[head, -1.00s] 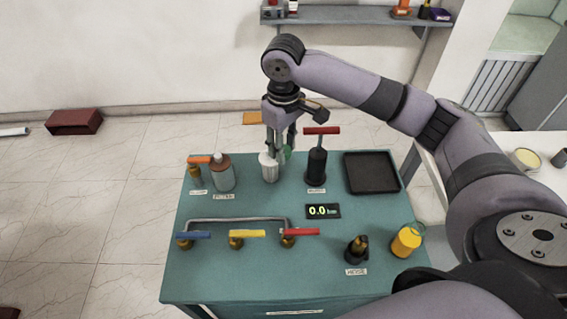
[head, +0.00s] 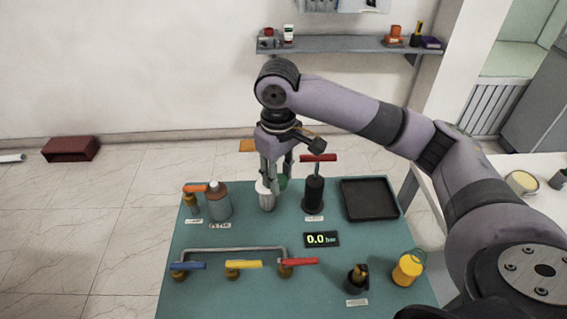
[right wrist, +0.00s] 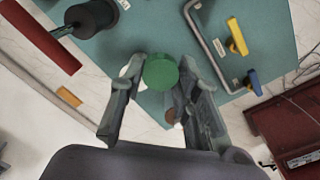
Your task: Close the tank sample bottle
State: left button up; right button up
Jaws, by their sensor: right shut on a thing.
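My right gripper (head: 273,183) is over the back of the teal bench (head: 200,285), pointing down. In the right wrist view its fingers (right wrist: 158,85) are shut on a round green cap (right wrist: 161,72), seen from above. In the head view the green cap (head: 283,183) shows partly behind a finger. A white cylindrical container (head: 267,198) stands just below and beside the fingers; its top is partly hidden. I cannot tell whether cap and container touch. A yellow-filled jar (head: 408,269) stands at the bench's right side. My left gripper is not in view.
A black pump with a red T-handle (head: 318,158) stands close right of the gripper. A brown-and-grey bottle (head: 218,202) is to the left, a black tray (head: 369,200) to the right. Blue, yellow and red valve levers (head: 243,263) line the front. The bench between tray and jar is clear.

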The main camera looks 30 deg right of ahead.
jog(key=s+a+f+m+b, duration=0.1)
jog(key=s+a+f+m, duration=0.2)
jog(key=s, duration=0.7)
jog(key=shift+s+a+f, duration=0.2)
jog(key=shift+s+a, duration=0.05)
jog(key=shift+a, duration=0.25)
